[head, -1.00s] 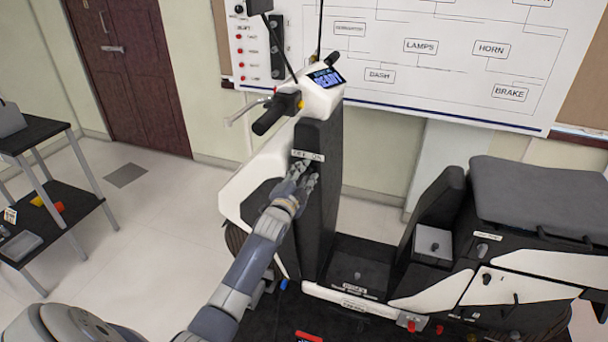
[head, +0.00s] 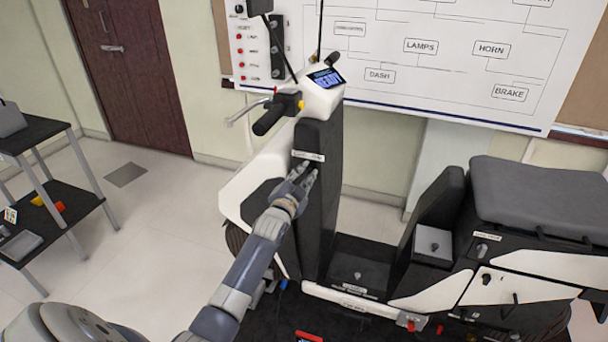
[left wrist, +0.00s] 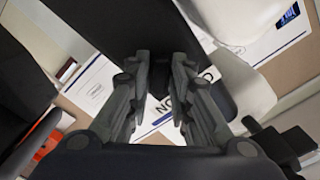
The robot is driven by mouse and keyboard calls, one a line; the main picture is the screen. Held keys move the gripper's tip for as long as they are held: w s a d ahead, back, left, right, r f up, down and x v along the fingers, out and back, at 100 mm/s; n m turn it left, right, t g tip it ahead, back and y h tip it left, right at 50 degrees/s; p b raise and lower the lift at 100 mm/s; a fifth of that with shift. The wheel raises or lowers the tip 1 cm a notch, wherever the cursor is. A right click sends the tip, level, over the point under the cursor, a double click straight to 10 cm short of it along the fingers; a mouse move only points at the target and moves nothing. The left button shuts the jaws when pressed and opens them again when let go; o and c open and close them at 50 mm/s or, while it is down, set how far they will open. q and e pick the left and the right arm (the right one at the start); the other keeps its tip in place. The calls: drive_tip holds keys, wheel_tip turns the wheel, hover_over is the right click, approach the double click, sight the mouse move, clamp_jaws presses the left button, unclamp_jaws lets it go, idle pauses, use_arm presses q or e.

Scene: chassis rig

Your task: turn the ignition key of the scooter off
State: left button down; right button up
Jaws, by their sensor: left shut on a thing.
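The scooter (head: 322,190) stands with its dark front column facing my left arm. A white OFF/ON label (head: 308,156) is on the column, and it shows partly behind the fingers in the left wrist view (left wrist: 178,108). My left gripper (head: 310,174) is at the column just below the label. In the left wrist view its fingers (left wrist: 160,85) are closed on a small dark piece, the ignition key (left wrist: 159,78); its shape and angle are mostly hidden. The scooter's display (head: 327,78) is lit and reads READY. My right gripper is not in view.
The handlebar grip (head: 270,117) and brake lever stick out above my left gripper. The seat (head: 540,195) is at the right. A dark shelf cart (head: 35,135) stands at the left. A wiring board (head: 420,70) hangs behind the scooter.

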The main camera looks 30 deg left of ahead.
use_arm(q)
drive_tip(key=n, duration=0.5)
drive_tip(key=shift+n, duration=0.3)
drive_tip(key=shift+n+p, duration=0.35)
drive_tip(key=shift+n, duration=1.45)
drive_tip(key=c, duration=1.6)
unclamp_jaws()
drive_tip(key=shift+c, duration=0.2)
drive_tip(key=v, duration=1.2)
